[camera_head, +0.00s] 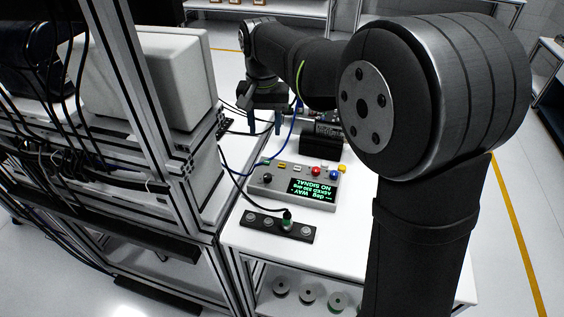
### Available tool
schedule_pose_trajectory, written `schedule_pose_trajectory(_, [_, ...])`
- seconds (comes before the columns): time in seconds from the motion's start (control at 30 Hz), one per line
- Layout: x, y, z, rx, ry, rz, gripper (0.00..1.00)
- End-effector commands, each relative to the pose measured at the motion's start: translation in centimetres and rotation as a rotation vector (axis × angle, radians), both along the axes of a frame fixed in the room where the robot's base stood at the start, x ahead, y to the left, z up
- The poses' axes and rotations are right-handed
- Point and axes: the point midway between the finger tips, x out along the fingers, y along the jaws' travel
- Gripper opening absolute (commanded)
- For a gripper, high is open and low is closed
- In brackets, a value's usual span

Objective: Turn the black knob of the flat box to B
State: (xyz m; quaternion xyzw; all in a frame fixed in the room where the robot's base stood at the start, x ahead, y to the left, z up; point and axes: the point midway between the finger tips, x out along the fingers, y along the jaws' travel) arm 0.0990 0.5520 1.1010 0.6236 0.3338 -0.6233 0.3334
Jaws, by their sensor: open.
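The flat grey box (261,188) sits on the white table, in the middle of the head view. Its black knob (267,178) is near the left end of the top; the pointer and any letter B are too small to read. A display (312,189) on the box shows green text, upside down in the picture, including "NO SIGNAL". Red and blue buttons sit along its far right edge. My gripper (265,128) points down with its two blue-grey fingers apart. It is open and empty, beyond the box and apart from the knob.
A black device (318,144) stands behind the box. Blue and black cables run past the box's left. A metal frame rises at left. My arm covers the right.

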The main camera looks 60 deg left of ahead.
Motion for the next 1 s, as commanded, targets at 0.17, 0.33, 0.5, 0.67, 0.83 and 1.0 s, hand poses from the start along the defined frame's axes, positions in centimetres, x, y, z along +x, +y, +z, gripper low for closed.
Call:
schedule_pose_trajectory(0.17, [0.0,-0.1,-3.2,-0.007,0.001,0.0,0.44])
schedule_pose_trajectory(0.33, [0.0,-0.1,-6.9,-0.005,0.001,0.0,0.44])
schedule_pose_trajectory(0.5, [0.0,-0.1,-10.7,-0.007,0.001,0.0,0.44])
schedule_pose_trajectory(0.67, [0.0,-0.1,-13.7,-0.005,0.001,0.0,0.44])
schedule_pose_trajectory(0.83, [0.0,0.0,-15.8,-0.003,0.001,0.0,0.44])
schedule_pose_trajectory(1.0, [0.0,0.0,-16.6,-0.002,0.0,0.0,0.44])
